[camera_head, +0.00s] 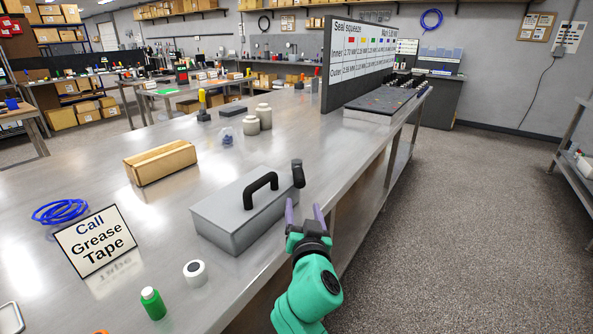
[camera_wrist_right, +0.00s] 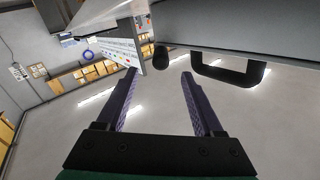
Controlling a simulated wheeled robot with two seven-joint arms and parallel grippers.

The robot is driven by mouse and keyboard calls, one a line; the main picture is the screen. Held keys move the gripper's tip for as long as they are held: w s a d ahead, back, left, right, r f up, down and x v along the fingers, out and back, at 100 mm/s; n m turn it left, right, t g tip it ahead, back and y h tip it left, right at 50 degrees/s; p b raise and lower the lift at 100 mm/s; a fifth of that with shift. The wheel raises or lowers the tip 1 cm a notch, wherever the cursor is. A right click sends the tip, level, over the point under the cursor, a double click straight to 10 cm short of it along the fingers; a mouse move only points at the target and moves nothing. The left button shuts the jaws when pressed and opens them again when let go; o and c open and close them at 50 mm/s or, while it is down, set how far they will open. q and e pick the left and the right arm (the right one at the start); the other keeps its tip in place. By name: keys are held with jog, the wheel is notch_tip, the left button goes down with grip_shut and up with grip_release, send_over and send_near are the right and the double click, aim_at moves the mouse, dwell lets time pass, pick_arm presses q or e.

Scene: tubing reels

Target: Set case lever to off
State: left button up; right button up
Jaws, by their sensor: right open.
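A grey case (camera_head: 242,212) sits on the metal table with a black arched handle (camera_head: 260,186) on its lid. A short black lever (camera_head: 298,173) stands roughly upright at the case's right end. My right gripper (camera_head: 305,211) is open and empty, just off the table's right edge, nearer to me than the lever and apart from it. In the right wrist view, the lever's rounded end (camera_wrist_right: 161,57) shows beyond the gap between the purple fingertips (camera_wrist_right: 158,75). The case (camera_wrist_right: 215,22) and its handle (camera_wrist_right: 232,72) are at the upper right there. My left gripper is out of view.
A tall board (camera_head: 360,58) stands behind. The floor right of the table is clear.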

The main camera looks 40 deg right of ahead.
aim_at(300, 184)
jog(key=w+d, duration=0.1)
jog(key=w+d+r+p, duration=0.1)
jog(key=w+r+p, duration=0.1)
jog(key=w, duration=0.1)
jog(key=shift+d, duration=0.4)
jog(key=x, duration=0.3)
jog(key=p+x, duration=0.1)
jog(key=x, duration=0.1)
jog(key=shift+w+d+f, duration=0.1)
jog(key=shift+d+f, duration=0.05)
jog(key=shift+f, duration=0.25)
jog(key=shift+x, duration=1.1)
jog(key=shift+w+d, duration=0.1)
jog(key=shift+w, duration=0.05)
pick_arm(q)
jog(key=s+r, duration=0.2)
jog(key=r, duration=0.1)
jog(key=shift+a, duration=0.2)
pick_arm(e)
jog(key=shift+f, duration=0.1)
